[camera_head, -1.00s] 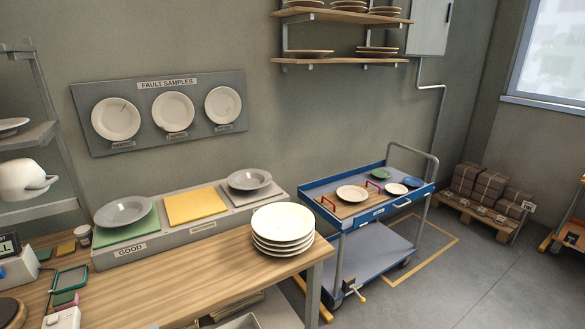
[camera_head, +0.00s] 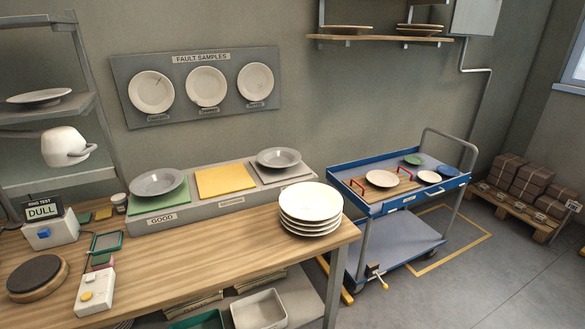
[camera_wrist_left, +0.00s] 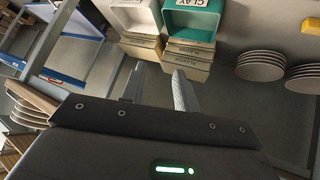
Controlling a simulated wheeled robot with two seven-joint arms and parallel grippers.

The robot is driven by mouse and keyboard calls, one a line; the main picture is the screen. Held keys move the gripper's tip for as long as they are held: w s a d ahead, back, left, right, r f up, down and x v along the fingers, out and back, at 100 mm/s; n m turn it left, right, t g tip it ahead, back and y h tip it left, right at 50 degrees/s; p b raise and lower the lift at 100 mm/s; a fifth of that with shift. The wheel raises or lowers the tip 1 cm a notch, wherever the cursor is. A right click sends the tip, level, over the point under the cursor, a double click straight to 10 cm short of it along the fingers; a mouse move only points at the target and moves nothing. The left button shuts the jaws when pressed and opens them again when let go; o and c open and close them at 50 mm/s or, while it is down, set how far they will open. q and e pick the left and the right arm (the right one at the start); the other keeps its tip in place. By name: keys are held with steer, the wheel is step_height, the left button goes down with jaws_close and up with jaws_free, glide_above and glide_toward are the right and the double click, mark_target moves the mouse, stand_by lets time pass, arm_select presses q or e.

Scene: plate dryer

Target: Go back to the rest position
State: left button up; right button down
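My left gripper (camera_wrist_left: 158,70) shows in the left wrist view, its two fingers apart with nothing between them. Behind the fingers are stacked boxes (camera_wrist_left: 188,62) and a teal bin (camera_wrist_left: 192,18) marked CLAY, with stacks of plates to the right. Neither gripper shows in the head view, and my right gripper is in no view. A stack of white plates (camera_head: 310,203) stands at the right end of the wooden bench (camera_head: 215,255). Grey plates lie on the green pad (camera_head: 158,205) marked GOOD and on the grey pad at right. The yellow pad (camera_head: 226,180) is bare.
A blue trolley (camera_head: 385,208) with several plates stands right of the bench. A display (camera_head: 42,210) reading DULL, a round dark-topped stand (camera_head: 37,277) and a button box (camera_head: 96,290) are at the bench's left. The middle front of the bench is clear.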

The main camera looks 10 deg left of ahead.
arm_select(q)
steer(key=s+d+f+m+g+b, duration=0.1)
steer(key=s+d+f+m+g, duration=0.4)
steer(key=s+f, duration=0.75)
steer(key=s+d+f+m+g+b, duration=0.1)
steer(key=s+d+f+g+b, duration=0.15)
steer(key=s+d+f, duration=0.75)
steer(key=shift+g, duration=0.35)
steer(key=s+d+f, duration=0.1)
steer(key=f, duration=0.1)
steer(key=s+d+f, duration=0.1)
steer(key=shift+s+d+f, duration=0.2)
steer(key=shift+d+f, duration=0.15)
